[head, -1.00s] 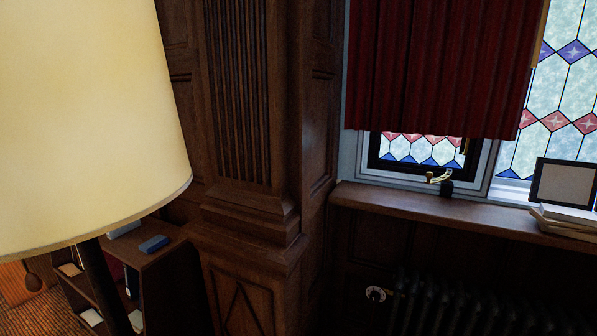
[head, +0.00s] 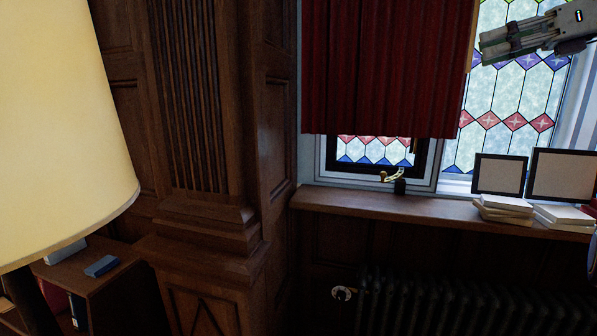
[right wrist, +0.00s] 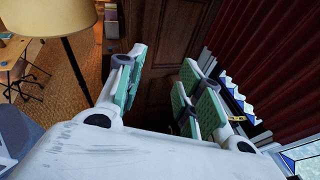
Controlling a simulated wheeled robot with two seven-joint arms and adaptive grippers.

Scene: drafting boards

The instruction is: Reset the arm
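My right gripper (head: 508,42) shows at the top right of the head view, in front of the stained-glass window, with its fingers pointing left. In the right wrist view its two green-padded fingers (right wrist: 162,88) stand apart with nothing between them, so it is open and empty. My left gripper is in neither view.
A large cream lampshade (head: 55,130) fills the left of the head view. A wooden sill (head: 400,206) carries stacked books (head: 505,208) and dark frames (head: 498,174). A red curtain (head: 385,70) hangs above a window latch. A dark radiator (head: 450,300) stands below.

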